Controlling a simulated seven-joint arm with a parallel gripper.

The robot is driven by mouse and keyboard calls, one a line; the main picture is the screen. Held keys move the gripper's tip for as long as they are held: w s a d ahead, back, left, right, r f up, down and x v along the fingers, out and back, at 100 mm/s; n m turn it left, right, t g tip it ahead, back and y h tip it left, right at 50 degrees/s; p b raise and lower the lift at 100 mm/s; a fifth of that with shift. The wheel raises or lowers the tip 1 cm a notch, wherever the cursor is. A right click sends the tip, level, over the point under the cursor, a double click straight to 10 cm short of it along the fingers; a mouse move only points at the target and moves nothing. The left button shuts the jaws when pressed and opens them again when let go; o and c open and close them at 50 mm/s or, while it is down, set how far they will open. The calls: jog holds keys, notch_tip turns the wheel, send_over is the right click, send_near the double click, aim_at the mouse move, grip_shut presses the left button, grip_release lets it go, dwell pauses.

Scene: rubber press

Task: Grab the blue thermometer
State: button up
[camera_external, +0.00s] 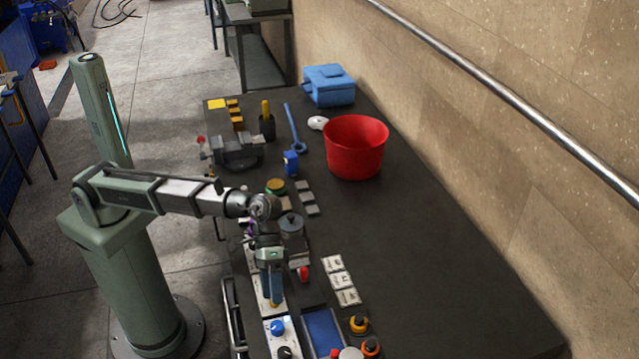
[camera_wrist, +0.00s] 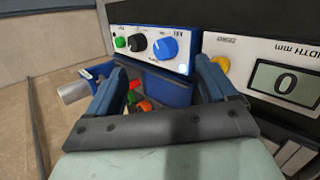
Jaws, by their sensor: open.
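A small upright blue device (camera_external: 291,163) stands on the dark table beyond my gripper, left of the red bucket. It may be the blue thermometer, but it is too small to tell for sure. It does not show in the wrist view. My gripper (camera_external: 274,298) points down over the control panels at the near left side of the table. In the wrist view its two blue-grey fingers (camera_wrist: 160,85) are apart with nothing held between them. A blue panel with red, green and orange knobs (camera_wrist: 145,92) shows behind and between the fingers.
A red bucket (camera_external: 355,150), blue wrench (camera_external: 294,128), grey vise (camera_external: 236,150) and blue case (camera_external: 330,85) stand farther back. White labelled tiles (camera_external: 341,280) lie right of my gripper. A knob panel (camera_wrist: 150,45) and a display reading 0 (camera_wrist: 287,82) are close ahead. The table's right side is clear.

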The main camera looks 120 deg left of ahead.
jog(key=s+a+r+y, duration=0.2)
jog(key=s+a+y, duration=0.1)
jog(key=a, duration=1.2)
jog(key=g+y, duration=0.2)
jog(key=y, duration=0.6)
send_near(290, 154)
jog(key=shift+x, duration=6.25)
jog(key=shift+c, duration=0.3)
jog(key=c, duration=1.2)
